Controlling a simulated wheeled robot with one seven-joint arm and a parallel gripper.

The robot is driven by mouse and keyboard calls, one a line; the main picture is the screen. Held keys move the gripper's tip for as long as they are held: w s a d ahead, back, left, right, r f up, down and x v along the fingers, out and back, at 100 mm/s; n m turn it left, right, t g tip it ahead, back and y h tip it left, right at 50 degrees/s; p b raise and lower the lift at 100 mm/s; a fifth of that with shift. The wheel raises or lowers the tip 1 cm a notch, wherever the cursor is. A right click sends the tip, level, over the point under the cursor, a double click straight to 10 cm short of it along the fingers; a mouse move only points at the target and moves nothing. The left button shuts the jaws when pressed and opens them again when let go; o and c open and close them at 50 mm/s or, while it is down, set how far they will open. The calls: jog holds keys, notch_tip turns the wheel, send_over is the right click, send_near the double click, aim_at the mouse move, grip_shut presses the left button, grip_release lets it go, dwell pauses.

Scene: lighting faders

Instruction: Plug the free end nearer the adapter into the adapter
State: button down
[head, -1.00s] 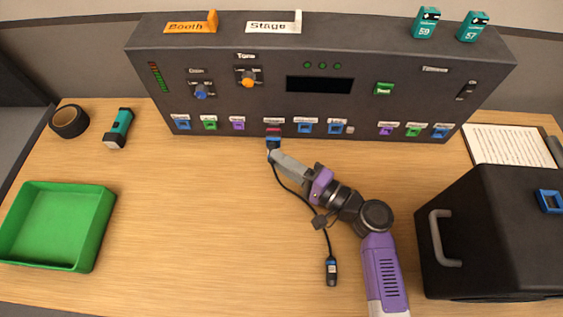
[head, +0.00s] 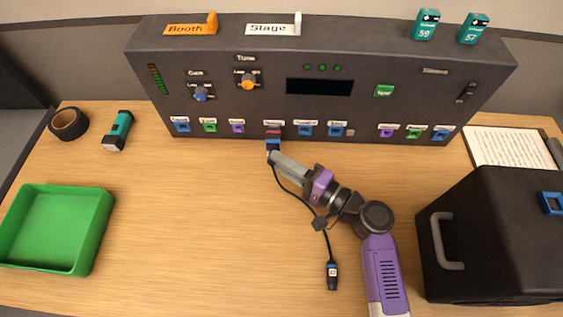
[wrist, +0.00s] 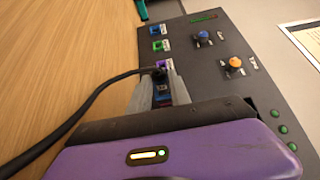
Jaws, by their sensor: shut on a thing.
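A black cable (head: 292,190) runs from the panel's lower edge down onto the table. One end, a dark plug with a blue part (head: 272,146), is held between the fingers of my gripper (head: 274,156). It points at a reddish-pink piece, apparently the adapter (head: 273,132), at a port on the black panel. The plug and this piece meet or nearly meet; I cannot tell how deep the plug sits. In the wrist view the blue plug (wrist: 161,88) shows between the two grey fingers (wrist: 160,92). The cable's other end (head: 332,274) lies loose on the table.
The black panel (head: 230,100) has a row of coloured ports along its bottom. A black case (head: 485,225) with a blue port stands at the right. A green tray (head: 62,262), a tape roll (head: 69,123) and a teal-black device (head: 118,131) are at left. The table's middle left is clear.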

jog(key=shift+w+d+r, duration=0.1)
jog(key=shift+w, duration=0.1)
jog(key=c, duration=1.1)
grip_release()
jog(key=b+v, duration=0.1)
jog(key=v, duration=0.6)
jog(key=shift+s+d, duration=0.25)
jog(key=shift+s, duration=0.05)
